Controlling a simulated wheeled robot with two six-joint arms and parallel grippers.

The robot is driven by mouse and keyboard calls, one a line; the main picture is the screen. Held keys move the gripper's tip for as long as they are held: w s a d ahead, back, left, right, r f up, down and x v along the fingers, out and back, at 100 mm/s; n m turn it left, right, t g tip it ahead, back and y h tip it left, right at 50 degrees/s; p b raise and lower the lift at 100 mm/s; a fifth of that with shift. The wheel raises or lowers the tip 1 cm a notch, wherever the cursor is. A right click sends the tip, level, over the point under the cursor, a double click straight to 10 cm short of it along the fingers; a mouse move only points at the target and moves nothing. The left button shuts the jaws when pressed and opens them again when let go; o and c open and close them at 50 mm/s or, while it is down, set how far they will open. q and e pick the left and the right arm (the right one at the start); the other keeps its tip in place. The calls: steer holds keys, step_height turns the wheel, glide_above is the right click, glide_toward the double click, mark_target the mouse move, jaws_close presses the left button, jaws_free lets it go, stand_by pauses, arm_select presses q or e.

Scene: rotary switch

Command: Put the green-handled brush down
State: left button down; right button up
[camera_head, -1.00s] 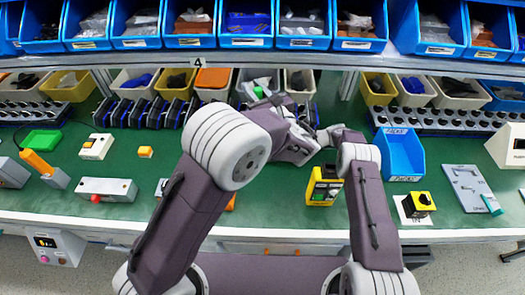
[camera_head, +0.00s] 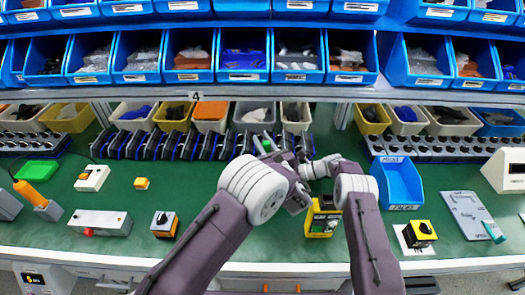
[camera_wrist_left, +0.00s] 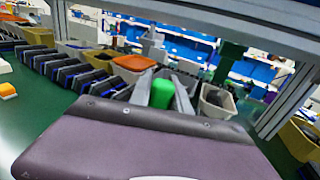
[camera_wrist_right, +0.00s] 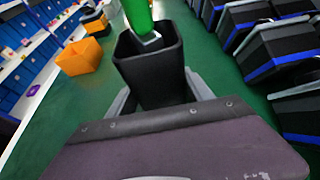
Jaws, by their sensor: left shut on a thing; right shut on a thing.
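The brush's green handle (camera_head: 266,145) stands near the back of the green bench in the head view. My left gripper (camera_wrist_left: 165,88) is shut on the brush; the handle (camera_wrist_left: 162,93) shows between its fingers in the left wrist view. My right gripper (camera_wrist_right: 163,85) is shut on a black square holder (camera_wrist_right: 160,72). In the right wrist view the green handle (camera_wrist_right: 138,14) rises above the holder, with its pale lower end at the holder's mouth. I cannot tell how deep the brush sits. The bristles are hidden.
A row of black and blue units (camera_head: 180,146) stands behind my grippers, with bins beyond. A yellow and black box (camera_head: 322,217) is below my right forearm. A blue bin (camera_head: 399,183) is to the right. Bare green bench shows at left centre.

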arm_select(q)
steer(key=shift+f, duration=2)
steer(key=c, duration=1.2)
jaws_free()
steer(key=shift+f, duration=0.1)
steer(key=v, duration=0.7)
steer(key=shift+s, duration=0.25)
